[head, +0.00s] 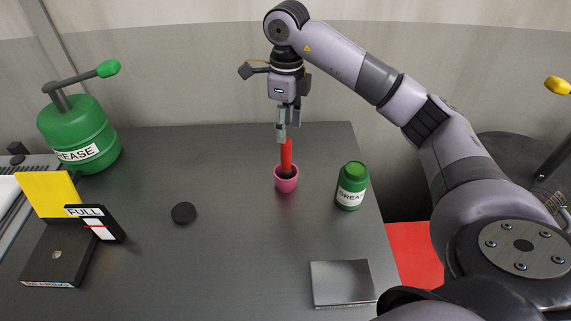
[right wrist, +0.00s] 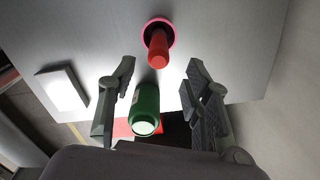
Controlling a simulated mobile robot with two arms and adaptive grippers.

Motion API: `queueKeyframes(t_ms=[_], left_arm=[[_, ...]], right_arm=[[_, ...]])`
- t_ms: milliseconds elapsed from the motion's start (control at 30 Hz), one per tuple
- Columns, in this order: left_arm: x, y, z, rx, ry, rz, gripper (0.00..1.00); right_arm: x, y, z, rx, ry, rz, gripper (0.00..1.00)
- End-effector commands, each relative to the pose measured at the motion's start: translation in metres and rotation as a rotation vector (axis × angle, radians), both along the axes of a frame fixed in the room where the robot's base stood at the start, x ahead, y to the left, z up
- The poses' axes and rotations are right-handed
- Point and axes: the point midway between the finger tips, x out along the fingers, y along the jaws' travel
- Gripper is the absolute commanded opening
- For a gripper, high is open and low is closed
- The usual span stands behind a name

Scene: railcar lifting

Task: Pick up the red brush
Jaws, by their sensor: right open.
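The red brush (head: 286,152) stands upright in a small pink cup (head: 287,185) near the middle of the dark table. My right gripper (head: 282,140) is directly above the brush, pointing down, with its fingertips close to the brush's top in the head view. In the right wrist view the red brush (right wrist: 158,46) and the pink cup rim (right wrist: 172,28) show ahead of the open right fingers (right wrist: 161,65), and nothing is held between them. My left gripper is not in view.
A green grease jar (head: 350,187) stands right of the cup. A silver plate (head: 340,283) lies at the front right. A black disc (head: 183,213), a green grease can (head: 78,135) and a black box with a yellow panel (head: 50,195) are on the left.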

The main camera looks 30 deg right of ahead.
Motion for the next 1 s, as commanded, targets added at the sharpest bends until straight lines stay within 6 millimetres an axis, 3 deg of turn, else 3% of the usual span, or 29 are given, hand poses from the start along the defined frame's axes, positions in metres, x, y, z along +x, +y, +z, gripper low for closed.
queueKeyframes(t_ms=[200,433,700,1000], left_arm=[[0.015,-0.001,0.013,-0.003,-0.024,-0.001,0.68],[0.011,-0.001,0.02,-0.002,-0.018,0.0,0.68],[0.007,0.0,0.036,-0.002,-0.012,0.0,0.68],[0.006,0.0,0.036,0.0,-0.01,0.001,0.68]], right_arm=[[-0.001,-0.001,-0.033,-0.001,0.005,-0.001,0.45],[-0.001,0.0,-0.047,-0.001,0.004,0.0,0.45],[-0.001,0.001,-0.085,-0.001,0.006,-0.002,0.45],[0.0,0.001,-0.092,-0.001,0.001,-0.001,0.45]])
